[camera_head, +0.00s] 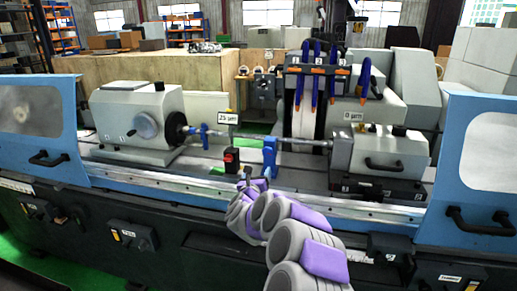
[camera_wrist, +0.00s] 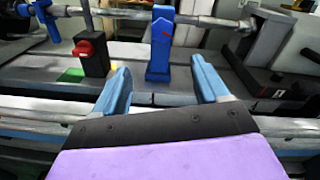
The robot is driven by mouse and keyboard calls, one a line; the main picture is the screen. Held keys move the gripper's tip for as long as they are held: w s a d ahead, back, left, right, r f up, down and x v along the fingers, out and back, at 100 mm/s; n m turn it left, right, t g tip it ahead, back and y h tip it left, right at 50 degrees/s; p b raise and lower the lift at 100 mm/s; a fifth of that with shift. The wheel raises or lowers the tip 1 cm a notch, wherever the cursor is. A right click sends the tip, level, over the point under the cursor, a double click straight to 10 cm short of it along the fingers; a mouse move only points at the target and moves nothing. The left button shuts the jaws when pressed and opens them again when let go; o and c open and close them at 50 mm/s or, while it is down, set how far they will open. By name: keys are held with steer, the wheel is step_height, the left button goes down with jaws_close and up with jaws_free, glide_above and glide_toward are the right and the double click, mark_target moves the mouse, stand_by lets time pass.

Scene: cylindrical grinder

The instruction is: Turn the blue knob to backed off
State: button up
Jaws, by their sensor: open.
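A blue upright support (camera_head: 269,158) stands on the machine bed under the long grey shaft. My gripper (camera_head: 253,182) is in front of the bed, just below and left of the support in the head view. In the wrist view my gripper (camera_wrist: 161,66) is open and empty; its blue fingers frame the support, which stands beyond them, apparently untouched.
A black post with a red button (camera_head: 231,158) stands left of the support, beside a green patch (camera_wrist: 72,75). The shaft (camera_head: 290,141) runs to the tailstock (camera_head: 380,153) at right. A blue clamp (camera_head: 204,136) sits near the chuck. Blue hoses hang above.

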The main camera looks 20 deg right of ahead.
steer(key=b, duration=0.1)
glide_toward(267, 153)
steer(key=shift+a+x, duration=0.2)
steer(key=shift+x, duration=1.25)
steer(key=shift+w+d+m+h, duration=0.25)
steer(key=shift+w+m+h, duration=0.05)
steer(key=shift+w, duration=0.45)
steer(key=shift+w+d, duration=0.8)
steer(key=shift+d, duration=0.35)
steer(key=shift+w+d+f+p, duration=0.1)
steer(key=shift+w+d+p, duration=0.25)
steer(key=shift+w, duration=0.25)
steer(key=shift+w+d+r, duration=0.2)
steer(key=shift+w, duration=0.05)
steer(key=shift+w+d+p, duration=0.1)
steer(key=shift+w+p, duration=0.4)
steer(key=shift+w+f, duration=0.1)
steer(key=shift+w, duration=0.25)
steer(key=shift+w+d+f, duration=0.1)
steer(key=shift+w+d, duration=0.05)
steer(key=shift+d, duration=0.15)
